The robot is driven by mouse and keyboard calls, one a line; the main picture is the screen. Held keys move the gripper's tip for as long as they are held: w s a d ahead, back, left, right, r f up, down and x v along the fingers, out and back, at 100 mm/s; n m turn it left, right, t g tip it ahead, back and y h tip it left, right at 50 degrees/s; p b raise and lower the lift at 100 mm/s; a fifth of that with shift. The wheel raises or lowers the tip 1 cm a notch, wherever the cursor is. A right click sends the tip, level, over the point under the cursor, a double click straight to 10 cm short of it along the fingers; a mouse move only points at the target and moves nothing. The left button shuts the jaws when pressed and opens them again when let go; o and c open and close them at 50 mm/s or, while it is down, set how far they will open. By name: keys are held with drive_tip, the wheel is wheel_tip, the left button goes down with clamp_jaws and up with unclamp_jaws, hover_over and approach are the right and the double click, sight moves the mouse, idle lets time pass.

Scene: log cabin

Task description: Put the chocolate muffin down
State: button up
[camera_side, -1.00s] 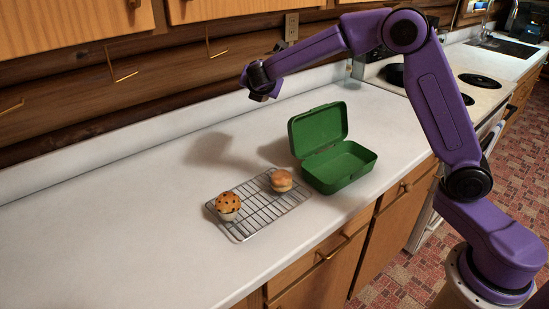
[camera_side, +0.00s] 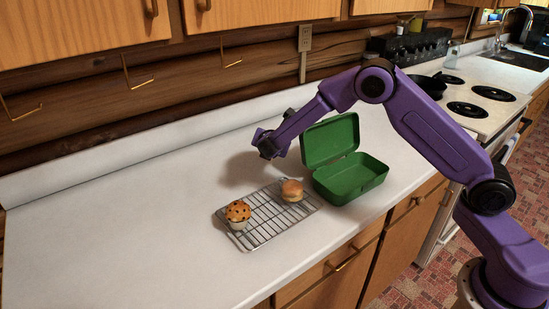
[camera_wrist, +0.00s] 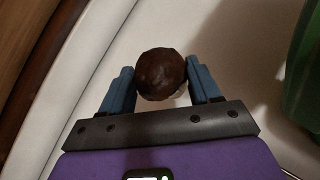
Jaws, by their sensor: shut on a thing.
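My gripper (camera_side: 268,146) is behind and left of the green lunchbox, over the white counter. The wrist view shows its two blue fingers (camera_wrist: 160,80) on either side of a dark brown chocolate muffin (camera_wrist: 160,70), shut on it. The muffin's top faces the wrist camera. I cannot make the muffin out in the side view. How far it is above the counter is hard to tell.
An open green lunchbox (camera_side: 350,180) stands right of my gripper. A wire rack (camera_side: 267,216) in front holds a spotted muffin (camera_side: 238,214) and a plain bun (camera_side: 292,190). The white counter (camera_side: 130,230) is clear to the left.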

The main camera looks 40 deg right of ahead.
drive_tip(key=shift+f, duration=2.45)
drive_tip(key=shift+f, duration=0.1)
drive_tip(key=o, duration=0.6)
drive_tip(key=shift+s+a+r, duration=0.2)
drive_tip(key=shift+a+r, duration=0.05)
drive_tip(key=v, duration=1.1)
drive_tip(key=shift+s, duration=0.1)
